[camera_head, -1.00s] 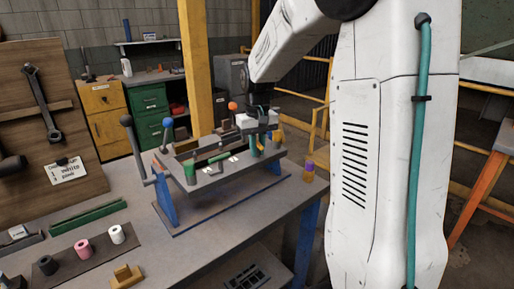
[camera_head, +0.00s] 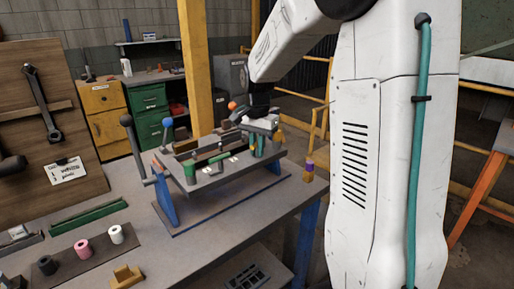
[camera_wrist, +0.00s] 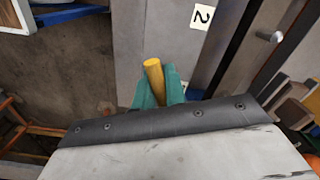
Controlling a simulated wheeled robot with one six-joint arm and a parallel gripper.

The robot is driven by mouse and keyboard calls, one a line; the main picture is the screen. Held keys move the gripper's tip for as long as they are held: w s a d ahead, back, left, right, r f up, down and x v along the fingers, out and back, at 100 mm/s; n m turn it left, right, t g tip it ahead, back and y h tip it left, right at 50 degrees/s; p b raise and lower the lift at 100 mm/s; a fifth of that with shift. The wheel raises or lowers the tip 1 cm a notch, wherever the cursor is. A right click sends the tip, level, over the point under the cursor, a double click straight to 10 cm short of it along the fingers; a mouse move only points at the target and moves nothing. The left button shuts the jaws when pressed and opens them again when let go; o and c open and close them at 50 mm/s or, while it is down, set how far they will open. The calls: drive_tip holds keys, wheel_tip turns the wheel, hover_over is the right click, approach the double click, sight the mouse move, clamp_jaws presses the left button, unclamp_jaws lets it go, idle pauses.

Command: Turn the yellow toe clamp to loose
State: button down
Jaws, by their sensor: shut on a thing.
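The yellow toe clamp (camera_wrist: 153,72) shows in the wrist view as a yellow rod end between the green fingertips of my gripper (camera_wrist: 158,92). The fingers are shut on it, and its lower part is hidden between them. In the head view my gripper (camera_head: 262,145) is at the right end of the grey fixture plate (camera_head: 215,180), which stands on blue supports. The clamp is mostly hidden by my gripper there. A label with a "2" (camera_wrist: 201,17) is on the grey plate near the clamp in the wrist view.
On the fixture's left are a black-knobbed lever (camera_head: 127,121), a blue-knobbed lever (camera_head: 167,123) and a green cylinder (camera_head: 190,172). An orange knob (camera_head: 232,105) is behind my gripper. A purple-topped piece (camera_head: 309,170) stands on the bench to the right. The bench front (camera_head: 190,255) is partly clear.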

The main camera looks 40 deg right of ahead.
drive_tip(key=m, duration=0.6)
drive_tip(key=shift+m, duration=0.3)
idle(0.5)
drive_tip(key=c, duration=1.5)
unclamp_jaws()
drive_tip(key=shift+o, duration=0.2)
wheel_tip(320, 180, up, 8)
drive_tip(key=shift+f, duration=0.1)
